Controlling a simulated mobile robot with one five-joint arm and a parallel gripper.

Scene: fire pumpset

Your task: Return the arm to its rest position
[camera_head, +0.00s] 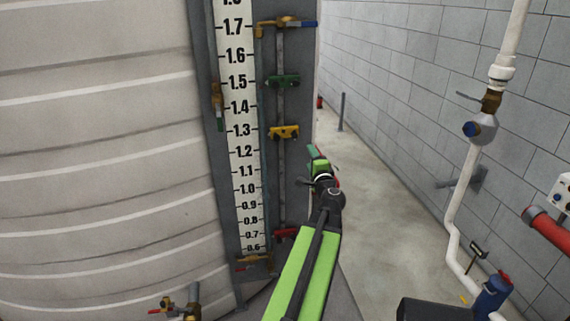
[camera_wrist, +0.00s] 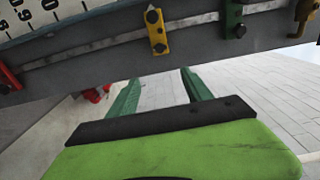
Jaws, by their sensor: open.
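My arm reaches forward and up from the bottom of the head view, with its green link in the foreground. My gripper (camera_head: 313,152) is at the far end of the arm, just right of the gauge panel. In the wrist view my gripper (camera_wrist: 160,82) shows two green fingers spread apart, with nothing between them. The gauge panel (camera_wrist: 200,42) with its yellow clamp (camera_wrist: 155,30) crosses the top of that view, beyond the fingertips. I cannot tell how far the fingertips are from it.
A large pale ribbed tank (camera_head: 100,150) fills the left. The numbered scale (camera_head: 240,120) stands beside it. A white pipe (camera_head: 465,190) with a valve runs along the block wall at right. A floor aisle (camera_head: 385,200) lies clear between them. A red pipe (camera_head: 545,228) juts in at right.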

